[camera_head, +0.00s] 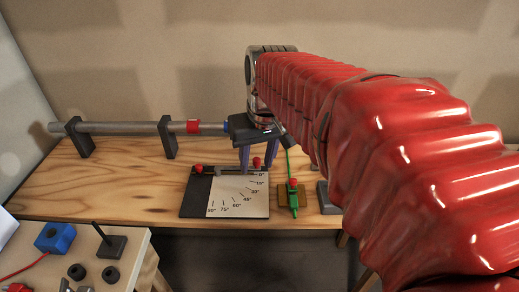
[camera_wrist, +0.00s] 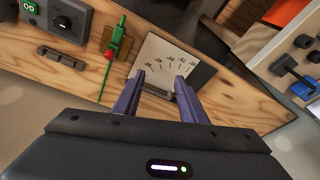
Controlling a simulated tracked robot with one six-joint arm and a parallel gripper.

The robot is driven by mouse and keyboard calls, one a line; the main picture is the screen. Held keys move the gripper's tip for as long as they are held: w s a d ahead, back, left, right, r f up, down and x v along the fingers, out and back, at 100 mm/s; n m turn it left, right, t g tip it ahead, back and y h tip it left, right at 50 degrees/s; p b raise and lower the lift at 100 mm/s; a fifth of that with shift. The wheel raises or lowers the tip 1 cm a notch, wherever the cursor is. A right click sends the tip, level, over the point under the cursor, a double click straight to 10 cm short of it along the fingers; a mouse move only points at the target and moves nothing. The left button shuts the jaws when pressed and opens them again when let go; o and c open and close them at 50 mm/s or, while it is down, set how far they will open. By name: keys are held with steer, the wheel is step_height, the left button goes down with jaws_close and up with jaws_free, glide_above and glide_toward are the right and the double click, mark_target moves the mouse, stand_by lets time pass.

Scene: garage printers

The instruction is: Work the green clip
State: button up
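The green clip (camera_head: 293,199) has a red part on top and sits on a small brown block, right of the protractor board, in the head view. It also shows in the wrist view (camera_wrist: 118,38), upper left of the fingers. A thin green line runs from it. My gripper (camera_head: 257,160) is over the far part of the protractor board, left of the clip and apart from it. In the wrist view my gripper (camera_wrist: 160,78) has its two fingers spread with nothing held between them. My arm hides part of the bench right of the clip.
The protractor board (camera_head: 190,205) has angle marks and a grey bar with red knobs. A long grey rod (camera_head: 110,127) on dark stands lies at the back left. A side table at front left holds a blue block (camera_head: 55,238) and a dark post (camera_head: 110,244). Bare wood lies left of the board.

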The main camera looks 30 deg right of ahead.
steer(key=w+d+m+g, duration=0.1)
steer(key=w+d, duration=0.1)
steer(key=d, duration=0.5)
steer(key=m+g+y, duration=0.1)
steer(key=m, duration=0.1)
glide_above(293, 179)
steer(key=d, duration=0.2)
steer(key=f, duration=0.3)
steer(key=shift+s+a+f, duration=0.15)
steer(key=shift+s+a, duration=0.05)
steer(key=shift+s, duration=0.1)
steer(key=shift+f, duration=0.15)
steer(key=f, duration=0.4)
steer(key=a+f, duration=0.1)
steer(key=f, duration=0.8)
steer(key=shift+w+a+f, duration=0.15)
steer(key=shift+w+f, duration=0.1)
steer(key=shift+w, duration=0.1)
steer(key=shift+c, duration=0.2)
jaws_close()
